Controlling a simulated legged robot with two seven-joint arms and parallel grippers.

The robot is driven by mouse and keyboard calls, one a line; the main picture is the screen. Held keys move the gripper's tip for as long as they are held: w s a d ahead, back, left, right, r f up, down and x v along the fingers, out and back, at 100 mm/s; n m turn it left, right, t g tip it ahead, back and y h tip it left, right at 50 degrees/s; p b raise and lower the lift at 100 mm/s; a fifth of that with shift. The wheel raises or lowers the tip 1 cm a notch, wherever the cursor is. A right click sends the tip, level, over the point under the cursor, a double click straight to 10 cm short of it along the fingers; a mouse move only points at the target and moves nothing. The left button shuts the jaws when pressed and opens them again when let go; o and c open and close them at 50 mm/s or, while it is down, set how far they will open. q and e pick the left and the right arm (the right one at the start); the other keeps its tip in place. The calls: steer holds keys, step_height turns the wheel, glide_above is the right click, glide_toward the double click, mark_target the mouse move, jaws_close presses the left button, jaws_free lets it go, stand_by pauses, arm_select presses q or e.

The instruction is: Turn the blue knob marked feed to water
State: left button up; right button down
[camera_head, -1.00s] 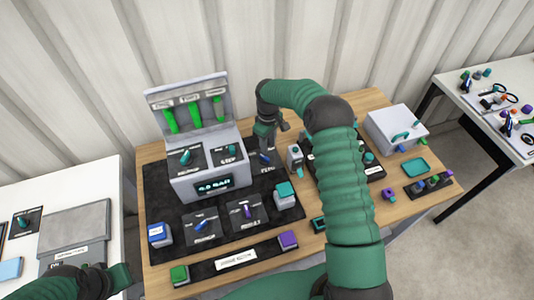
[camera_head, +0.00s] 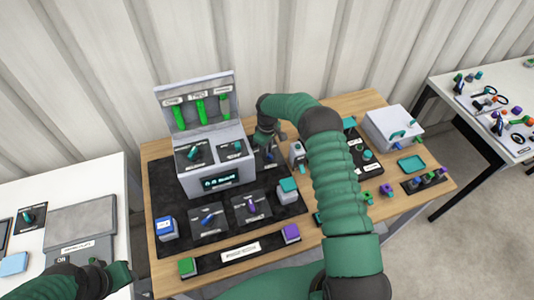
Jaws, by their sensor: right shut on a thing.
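The blue feed knob (camera_head: 270,155) sits on a small dark plate just right of the grey display box (camera_head: 218,178), and is partly hidden. My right gripper (camera_head: 268,146) reaches down over it from the back and is shut on it. The plate's lettering is too small to read here, and I cannot tell which way the knob points. My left gripper (camera_head: 112,277) is at the lower left, away from the board, and its jaws are unclear.
Two more knobs, one blue (camera_head: 208,218) and one purple (camera_head: 251,205), stand in front of the box. Blue (camera_head: 166,228), teal (camera_head: 288,188), green (camera_head: 187,267) and purple (camera_head: 291,233) blocks surround them. A white box (camera_head: 392,128) stands at the right.

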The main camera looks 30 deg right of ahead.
mark_target(269, 160)
steer(key=shift+s+f+g, duration=0.3)
steer(key=shift+s+f, duration=0.65)
steer(key=shift+f, duration=0.15)
steer(key=shift+m+b, duration=0.7)
steer(key=shift+m, duration=0.2)
steer(key=m+b, duration=0.1)
steer(key=m, duration=0.2)
steer(key=shift+f+b, duration=0.1)
steer(key=shift+b, duration=0.25)
steer(key=m+b, duration=0.1)
steer(key=m, duration=0.2)
steer(key=shift+a, duration=0.1)
steer(key=m+b, duration=0.1)
steer(key=m, duration=0.2)
steer(key=shift+w+a+m, duration=0.1)
steer(key=shift+a+m, duration=0.05)
steer(key=shift+m, duration=0.15)
steer(key=shift+w+f+m, duration=0.15)
steer(key=shift+w+m, duration=0.15)
steer(key=shift+m, duration=0.9)
steer(key=shift+r, duration=0.2)
steer(key=shift+w+r, duration=0.1)
steer(key=shift+w, duration=0.1)
